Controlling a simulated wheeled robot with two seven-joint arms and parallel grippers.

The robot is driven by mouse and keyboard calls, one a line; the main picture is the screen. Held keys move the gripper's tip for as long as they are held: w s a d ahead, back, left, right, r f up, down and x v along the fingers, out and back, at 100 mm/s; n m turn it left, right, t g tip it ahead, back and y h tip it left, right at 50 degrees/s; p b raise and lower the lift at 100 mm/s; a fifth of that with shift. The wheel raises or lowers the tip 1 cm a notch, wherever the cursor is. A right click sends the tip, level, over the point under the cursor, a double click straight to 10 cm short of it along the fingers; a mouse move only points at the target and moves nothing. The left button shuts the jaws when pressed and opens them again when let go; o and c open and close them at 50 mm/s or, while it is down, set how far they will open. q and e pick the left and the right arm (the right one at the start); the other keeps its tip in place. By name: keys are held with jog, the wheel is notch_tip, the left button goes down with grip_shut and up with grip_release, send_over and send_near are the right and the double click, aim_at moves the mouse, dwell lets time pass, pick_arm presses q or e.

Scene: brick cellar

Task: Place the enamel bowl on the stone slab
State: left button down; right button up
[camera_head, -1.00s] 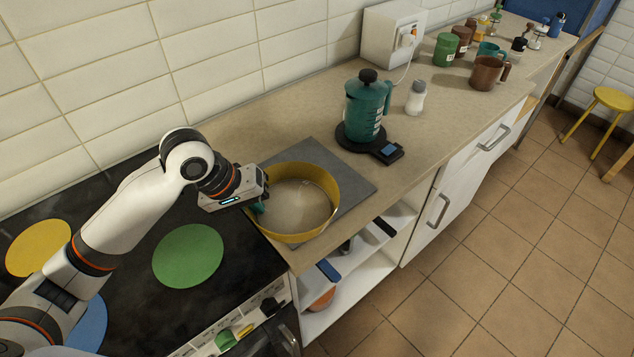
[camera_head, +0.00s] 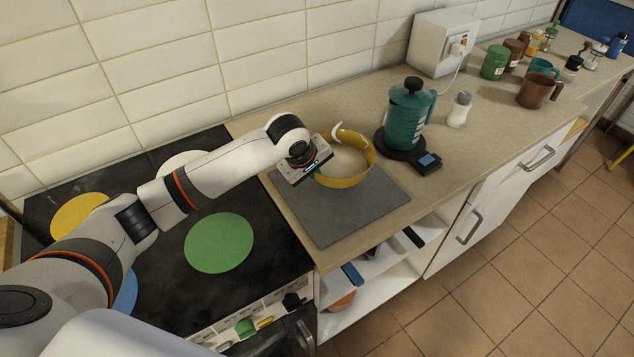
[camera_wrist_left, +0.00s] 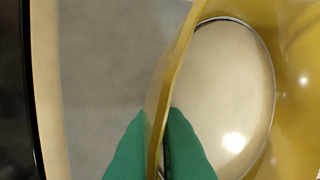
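The yellow enamel bowl (camera_head: 345,181), cream inside, is upright over the back part of the grey stone slab (camera_head: 345,220). I cannot tell whether its base touches the slab. My left gripper (camera_head: 316,172) is at the bowl's left rim; its fingertips are mostly hidden in the head view. In the left wrist view the green fingertips (camera_wrist_left: 160,140) are on either side of the bowl's wall (camera_wrist_left: 172,75), shut on it. The slab (camera_wrist_left: 100,70) shows beside the bowl there. My right gripper is not in view.
A teal coffee press (camera_head: 408,115) stands on a black scale (camera_head: 400,147) close right of the bowl. The black hob (camera_head: 170,235) lies left of the slab. The slab's front part is clear. Mugs and canisters stand farther back.

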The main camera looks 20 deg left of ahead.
pick_arm(q)
jog(key=shift+f, duration=1.75)
jog(key=shift+f, duration=0.15)
jog(key=c, duration=1.6)
grip_release()
jog(key=shift+s, duration=0.1)
jog(key=shift+c, duration=0.2)
jog(key=v, duration=1.2)
jog(key=shift+b, duration=0.3)
